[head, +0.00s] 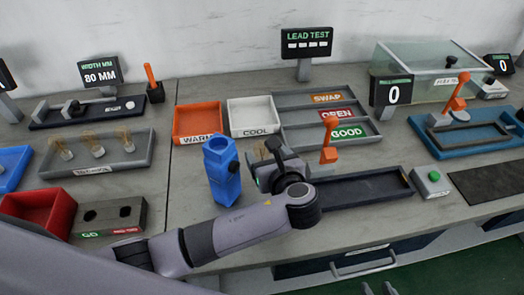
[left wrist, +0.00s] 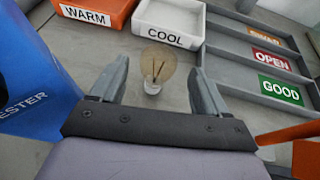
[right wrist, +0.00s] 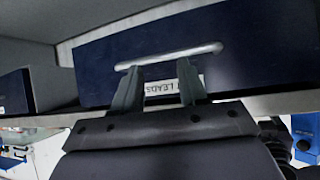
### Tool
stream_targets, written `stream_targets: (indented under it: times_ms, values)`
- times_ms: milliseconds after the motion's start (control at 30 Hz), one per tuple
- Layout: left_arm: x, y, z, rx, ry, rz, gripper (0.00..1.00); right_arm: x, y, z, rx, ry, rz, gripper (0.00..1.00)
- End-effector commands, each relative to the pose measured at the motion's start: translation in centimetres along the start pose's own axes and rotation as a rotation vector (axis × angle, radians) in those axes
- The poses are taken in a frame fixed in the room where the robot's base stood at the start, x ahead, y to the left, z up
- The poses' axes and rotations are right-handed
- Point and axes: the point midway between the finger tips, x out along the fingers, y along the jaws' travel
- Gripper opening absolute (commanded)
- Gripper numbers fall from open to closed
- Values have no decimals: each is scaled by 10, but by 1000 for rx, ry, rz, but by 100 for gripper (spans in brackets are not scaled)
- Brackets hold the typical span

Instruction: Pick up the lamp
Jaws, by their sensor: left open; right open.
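A clear lamp (left wrist: 155,68) with a pale base stands on the bench just beyond and between the fingertips of my left gripper (left wrist: 158,82). The gripper is open and its fingers do not touch the lamp, as far as I can see. In the head view the lamp (head: 259,151) is mostly hidden behind my left gripper (head: 262,160). Several similar lamps (head: 97,145) sit in a grey tray on the left. My right gripper (right wrist: 160,75) is open and empty, facing a dark drawer front with a handle; its fingertips show at the bottom of the head view (head: 377,288).
A blue tester (head: 222,172) stands close left of my left gripper. Behind are the orange WARM bin (head: 197,140), white COOL bin (head: 253,131) and a grey tray labelled SWAP, OPEN, GOOD (head: 290,117). An orange lever (head: 329,143) and dark tray (head: 360,190) lie right.

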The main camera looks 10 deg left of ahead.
Motion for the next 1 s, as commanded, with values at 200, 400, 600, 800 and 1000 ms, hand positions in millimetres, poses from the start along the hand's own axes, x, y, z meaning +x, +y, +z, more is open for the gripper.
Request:
stream_targets:
  times_ms: [200, 400, 600, 800, 1000]
  values:
    - [30, 3, 0, 0, -1, 2, 75, 0, 0, 1, 0, -1, 0, 43]
    - [34, 3, 0, -1, 0, 1, 75, 0, 0, 1, 0, -1, 0, 43]
    - [34, 3, 0, -1, 0, 1, 40, 0, 0, 1, 0, -1, 0, 43]
    - [34, 3, 0, -1, 0, 1, 20, 0, 0, 1, -1, -2, 0, 43]
    - [33, 3, 2, -1, 0, 1, 20, 0, 0, 1, -1, -2, 0, 43]
